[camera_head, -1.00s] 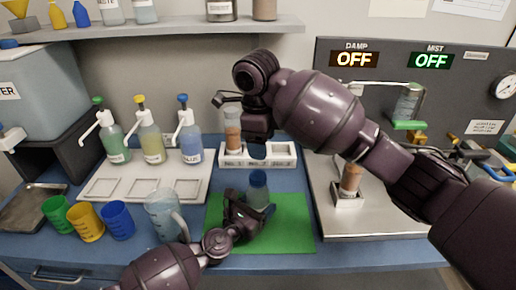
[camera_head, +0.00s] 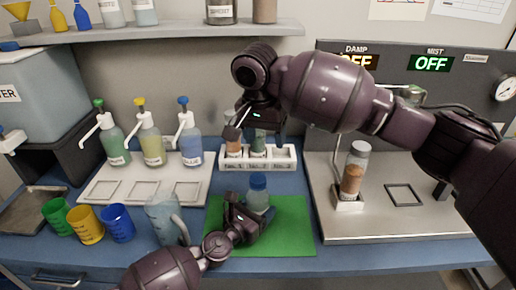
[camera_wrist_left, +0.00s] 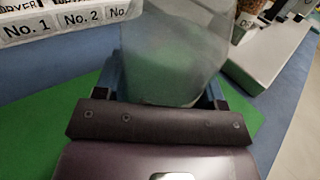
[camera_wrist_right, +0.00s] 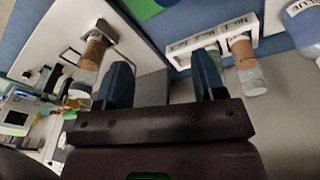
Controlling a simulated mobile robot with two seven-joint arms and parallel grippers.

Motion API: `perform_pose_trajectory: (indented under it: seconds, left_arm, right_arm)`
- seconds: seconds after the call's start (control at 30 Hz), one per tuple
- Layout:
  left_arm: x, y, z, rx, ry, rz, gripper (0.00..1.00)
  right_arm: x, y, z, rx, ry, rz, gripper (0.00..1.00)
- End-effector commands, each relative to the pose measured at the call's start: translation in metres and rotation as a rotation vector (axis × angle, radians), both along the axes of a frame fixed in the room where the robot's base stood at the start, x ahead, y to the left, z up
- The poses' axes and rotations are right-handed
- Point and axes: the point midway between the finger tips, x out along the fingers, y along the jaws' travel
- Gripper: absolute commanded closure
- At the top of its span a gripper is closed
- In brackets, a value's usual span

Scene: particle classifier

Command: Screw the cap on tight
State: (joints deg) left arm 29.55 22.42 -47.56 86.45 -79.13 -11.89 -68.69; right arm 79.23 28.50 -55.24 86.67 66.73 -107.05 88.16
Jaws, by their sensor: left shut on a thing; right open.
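A clear jar (camera_head: 257,200) with a blue cap (camera_head: 258,182) on its top stands upright over the green mat (camera_head: 290,235). My left gripper (camera_head: 247,213) is shut around the jar's lower part from the left. In the left wrist view the jar's clear wall (camera_wrist_left: 170,50) fills the space between the fingers; the cap is out of that view. I cannot tell how tight the cap sits. My right gripper (camera_head: 256,128) is open and empty, up behind the jar near the numbered rack. Its two spread fingers show in the right wrist view (camera_wrist_right: 163,85).
The numbered rack (camera_head: 284,160) behind the mat holds a brown-filled vial (camera_head: 233,146) and a green one (camera_head: 258,146). Another brown-filled vial (camera_head: 354,172) stands on the metal plate at right. A pitcher (camera_head: 163,215) stands left of my left gripper.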

Motion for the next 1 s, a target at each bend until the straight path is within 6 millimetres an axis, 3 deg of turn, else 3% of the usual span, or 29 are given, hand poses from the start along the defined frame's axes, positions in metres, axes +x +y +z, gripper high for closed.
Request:
perform_pose_trajectory:
  seconds: [1.0]
  left_arm:
    - [0.000, 0.000, -0.001, 0.001, 0.001, 0.000, 1.00]
  right_arm:
    - [-0.012, 0.003, -0.019, -0.078, 0.214, 1.503, 0.37]
